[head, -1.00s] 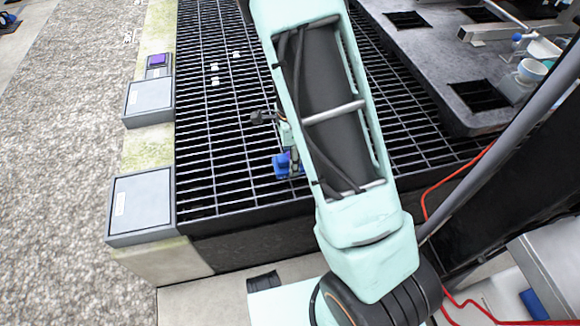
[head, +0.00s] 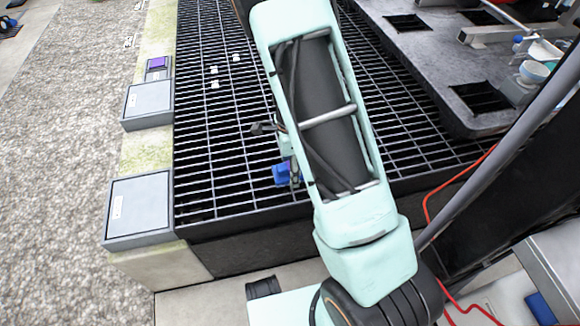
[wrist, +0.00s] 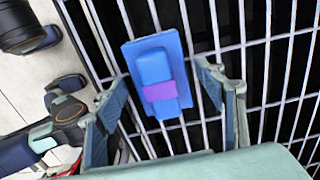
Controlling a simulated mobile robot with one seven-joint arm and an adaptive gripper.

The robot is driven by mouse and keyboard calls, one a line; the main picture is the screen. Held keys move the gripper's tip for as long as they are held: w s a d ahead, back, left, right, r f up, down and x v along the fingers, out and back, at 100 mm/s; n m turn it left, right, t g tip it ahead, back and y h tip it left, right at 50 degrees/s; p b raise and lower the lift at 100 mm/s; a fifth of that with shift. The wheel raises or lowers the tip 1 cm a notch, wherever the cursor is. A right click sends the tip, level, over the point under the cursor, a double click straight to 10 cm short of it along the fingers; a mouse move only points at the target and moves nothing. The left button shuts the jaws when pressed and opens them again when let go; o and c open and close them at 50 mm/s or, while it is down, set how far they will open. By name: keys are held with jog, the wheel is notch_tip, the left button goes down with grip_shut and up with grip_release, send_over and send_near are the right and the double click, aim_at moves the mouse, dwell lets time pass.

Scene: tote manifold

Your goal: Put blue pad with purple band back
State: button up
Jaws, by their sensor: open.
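The blue pad (wrist: 155,68) lies on the black grating, with a raised blue block on it crossed by a purple band (wrist: 160,91). In the head view the blue pad (head: 281,174) shows partly, beside my arm near the grating's front edge. My gripper (wrist: 168,88) is open in the wrist view, with one finger on each side of the pad's near part. I see no contact between the fingers and the pad. In the head view my arm hides most of the gripper.
Grey boxes (head: 138,208) and (head: 148,99) stand along the mossy ledge on the left, with a small purple-topped box (head: 157,63) behind them. Small white pieces (head: 214,69) lie on the grating (head: 205,150). A dark slab with square holes (head: 430,55) stands at the right.

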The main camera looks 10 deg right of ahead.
jog(key=shift+r, duration=0.15)
notch_tip(320, 180, up, 12)
jog(key=p, duration=0.4)
dwell(0.4)
